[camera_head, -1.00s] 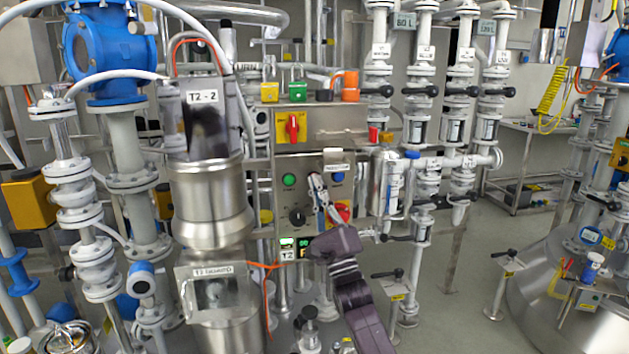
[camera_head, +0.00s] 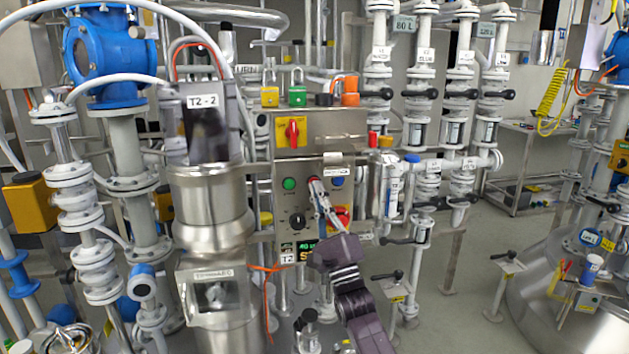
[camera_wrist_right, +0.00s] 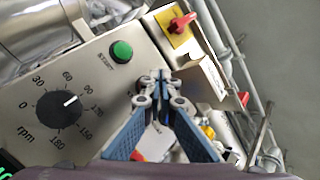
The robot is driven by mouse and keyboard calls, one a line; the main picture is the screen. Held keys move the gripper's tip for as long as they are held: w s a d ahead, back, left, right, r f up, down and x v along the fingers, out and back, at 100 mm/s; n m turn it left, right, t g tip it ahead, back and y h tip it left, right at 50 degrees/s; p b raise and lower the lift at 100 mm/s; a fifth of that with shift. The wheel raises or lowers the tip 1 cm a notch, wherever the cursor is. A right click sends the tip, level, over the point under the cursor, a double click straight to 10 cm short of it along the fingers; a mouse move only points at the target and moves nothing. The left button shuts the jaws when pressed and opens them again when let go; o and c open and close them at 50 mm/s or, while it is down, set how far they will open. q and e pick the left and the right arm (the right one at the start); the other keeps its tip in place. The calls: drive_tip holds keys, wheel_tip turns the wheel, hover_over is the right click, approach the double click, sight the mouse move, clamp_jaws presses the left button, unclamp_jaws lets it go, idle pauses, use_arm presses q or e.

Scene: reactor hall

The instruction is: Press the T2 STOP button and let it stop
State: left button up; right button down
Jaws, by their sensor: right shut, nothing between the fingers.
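The T2 control panel (camera_head: 262,185) stands at the centre of the head view. My right gripper (camera_head: 314,182) is shut and empty, its tips at the panel face between the green START button (camera_head: 289,184) and a blue button (camera_head: 337,182). A bit of a red button (camera_head: 312,178) shows at the tips; its label is hidden, and I cannot tell whether it is pressed in. In the right wrist view the shut fingers (camera_wrist_right: 158,76) cover that spot, right of the green button (camera_wrist_right: 121,51). The T2 display (camera_head: 306,247) is lit, partly hidden by my gripper. My left gripper is out of view.
A black rpm knob (camera_head: 297,221) is below the green button; it also shows in the wrist view (camera_wrist_right: 60,108). A red emergency knob on yellow (camera_head: 341,215) is close beside my fingers. A red-on-yellow switch (camera_head: 292,130) is above. A steel vessel (camera_head: 210,215) stands left.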

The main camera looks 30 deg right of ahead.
drive_tip(key=s+p, duration=0.1)
drive_tip(key=s, duration=0.1)
drive_tip(key=s+a+p, duration=0.1)
drive_tip(key=s+p, duration=0.1)
drive_tip(key=s, duration=0.1)
drive_tip(key=shift+a, duration=0.1)
idle(0.4)
drive_tip(key=shift+w, duration=0.1)
idle(0.5)
